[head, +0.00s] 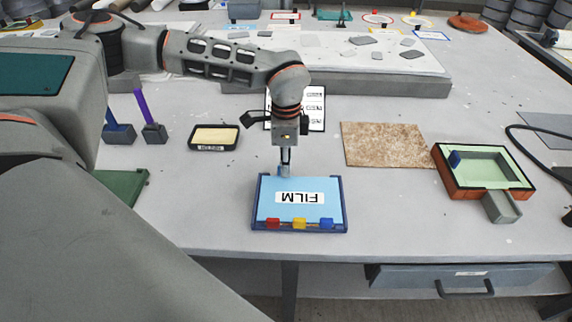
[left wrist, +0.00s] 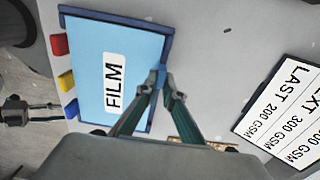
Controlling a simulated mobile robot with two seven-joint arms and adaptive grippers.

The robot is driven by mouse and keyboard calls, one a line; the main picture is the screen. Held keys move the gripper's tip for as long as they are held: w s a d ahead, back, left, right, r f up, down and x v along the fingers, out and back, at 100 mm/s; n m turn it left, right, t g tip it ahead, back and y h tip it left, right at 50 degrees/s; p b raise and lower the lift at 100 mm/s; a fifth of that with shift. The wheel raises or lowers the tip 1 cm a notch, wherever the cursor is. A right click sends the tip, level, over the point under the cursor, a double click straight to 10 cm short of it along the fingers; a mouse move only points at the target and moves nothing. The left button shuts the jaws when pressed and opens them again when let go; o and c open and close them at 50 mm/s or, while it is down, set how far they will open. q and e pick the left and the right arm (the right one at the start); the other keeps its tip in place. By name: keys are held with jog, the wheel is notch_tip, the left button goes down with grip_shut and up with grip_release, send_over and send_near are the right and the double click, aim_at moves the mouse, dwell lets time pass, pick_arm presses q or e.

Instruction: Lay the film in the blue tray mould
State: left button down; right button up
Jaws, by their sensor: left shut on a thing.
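The film (head: 310,183) is a pale blue sheet with a white FILM label. It lies over a dark blue framed tray (head: 345,209) near the table's front edge. The film also shows in the left wrist view (left wrist: 128,50), with the tray's dark blue rim (left wrist: 122,17) around it. My left gripper (head: 285,166) points down at the far edge of the film. Its fingertips (left wrist: 160,84) are shut on a small blue tab there. I cannot tell whether the film lies flat on the tray's floor.
Red (head: 273,223), yellow (head: 299,223) and blue (head: 326,223) blocks line the tray's near edge. A brown mat (head: 383,145) and an orange-brown mould (head: 468,193) with a pale green inside lie to the right. A dark shallow tray (head: 213,138) is to the left.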

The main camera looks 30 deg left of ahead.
pick_arm(q)
jog(key=c, duration=2.1)
grip_release()
jog(key=shift+r, duration=0.1)
notch_tip(320, 180, up, 12)
